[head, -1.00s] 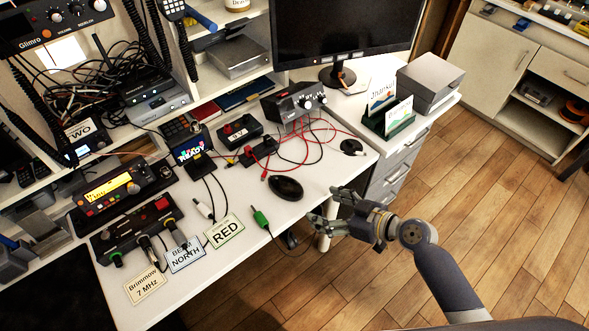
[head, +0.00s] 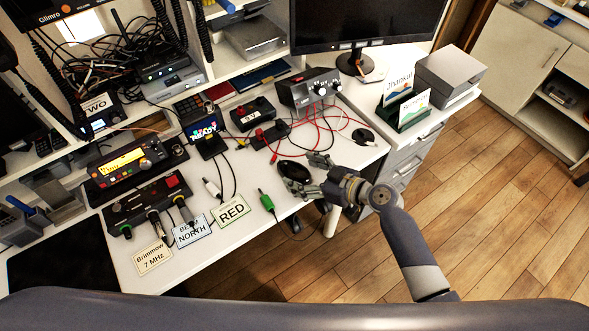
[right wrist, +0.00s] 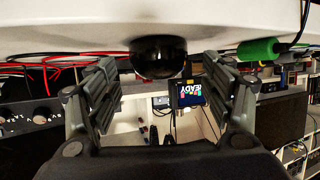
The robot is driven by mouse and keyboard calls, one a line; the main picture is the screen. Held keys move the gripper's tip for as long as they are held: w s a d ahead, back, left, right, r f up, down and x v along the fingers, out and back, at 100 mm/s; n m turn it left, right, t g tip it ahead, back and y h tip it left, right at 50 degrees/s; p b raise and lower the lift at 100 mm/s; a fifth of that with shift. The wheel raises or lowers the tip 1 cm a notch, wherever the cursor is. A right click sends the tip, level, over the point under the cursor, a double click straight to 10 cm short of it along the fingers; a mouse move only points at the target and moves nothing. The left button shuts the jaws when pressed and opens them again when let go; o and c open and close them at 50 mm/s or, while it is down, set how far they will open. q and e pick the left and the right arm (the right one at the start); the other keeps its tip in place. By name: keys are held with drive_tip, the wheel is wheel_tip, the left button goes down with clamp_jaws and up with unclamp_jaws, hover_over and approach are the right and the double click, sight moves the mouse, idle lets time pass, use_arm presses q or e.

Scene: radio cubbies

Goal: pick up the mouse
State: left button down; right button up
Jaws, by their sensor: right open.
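The black mouse (head: 292,171) lies on the white desk close to its front edge. My right gripper (head: 308,175) is open, with its fingers pointing left at the mouse and reaching around its near right end. In the right wrist view, which is upside down, the dark rounded mouse (right wrist: 158,57) shows beyond and between the two spread fingers (right wrist: 160,95). Nothing is between the finger pads. My left gripper is not in view.
A green plug (head: 266,201) and a RED label card (head: 233,210) lie left of the gripper. Red and black cables (head: 318,130) run behind the mouse. A dark round object (head: 362,135) sits to the right. A card holder (head: 402,112) stands farther right.

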drive_tip(key=shift+x, duration=0.85)
drive_tip(key=shift+f, duration=0.1)
drive_tip(key=c, duration=1.2)
drive_tip(key=shift+o, duration=0.2)
drive_tip(key=shift+r, duration=0.2)
